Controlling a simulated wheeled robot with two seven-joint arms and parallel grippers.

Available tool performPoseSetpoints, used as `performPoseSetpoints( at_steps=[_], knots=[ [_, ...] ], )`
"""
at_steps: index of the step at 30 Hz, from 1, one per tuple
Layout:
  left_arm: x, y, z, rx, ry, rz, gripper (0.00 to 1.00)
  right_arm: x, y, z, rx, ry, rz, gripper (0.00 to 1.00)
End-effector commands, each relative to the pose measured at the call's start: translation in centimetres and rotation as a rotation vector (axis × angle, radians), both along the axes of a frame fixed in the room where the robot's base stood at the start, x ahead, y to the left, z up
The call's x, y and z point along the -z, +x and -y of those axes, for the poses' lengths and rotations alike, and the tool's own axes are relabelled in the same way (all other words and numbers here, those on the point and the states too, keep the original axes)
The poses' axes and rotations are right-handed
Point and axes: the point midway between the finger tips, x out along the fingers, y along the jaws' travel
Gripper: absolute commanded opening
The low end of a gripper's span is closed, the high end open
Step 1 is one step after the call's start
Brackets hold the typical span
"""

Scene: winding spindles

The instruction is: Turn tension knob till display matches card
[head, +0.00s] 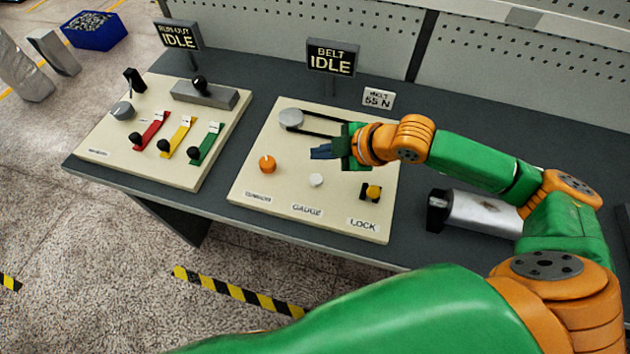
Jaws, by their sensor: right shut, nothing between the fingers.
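The belt display (331,58) stands behind the middle panel and reads "BELT IDLE". A small white card (379,98) behind the panel's back edge reads "55 N"; its upper line is too small to read surely. An orange knob (267,164) sits on the left of the cream panel (290,206), above a label I cannot read clearly. I cannot tell for sure that it is the tension knob. My right gripper (320,152) is shut and empty over the panel, to the right of the orange knob and apart from it. My left gripper is out of view.
The panel also carries a grey pulley (291,118) with a black belt, a white gauge button (316,180) and a yellow lock knob (373,192). A second panel (115,149) with colored levers and a "RUN-OUT IDLE" display (178,36) stands left. A metal cylinder (480,211) lies right.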

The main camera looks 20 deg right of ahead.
Motion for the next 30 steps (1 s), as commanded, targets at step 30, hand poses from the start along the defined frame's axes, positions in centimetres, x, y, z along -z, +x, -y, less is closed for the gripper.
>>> performPoseSetpoints(
  at_steps=[30],
  knots=[
    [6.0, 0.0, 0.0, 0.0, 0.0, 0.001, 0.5, 6.3, 0.0, 0.0, 0.001, -0.001, 0.0, 0.0]
  ],
)
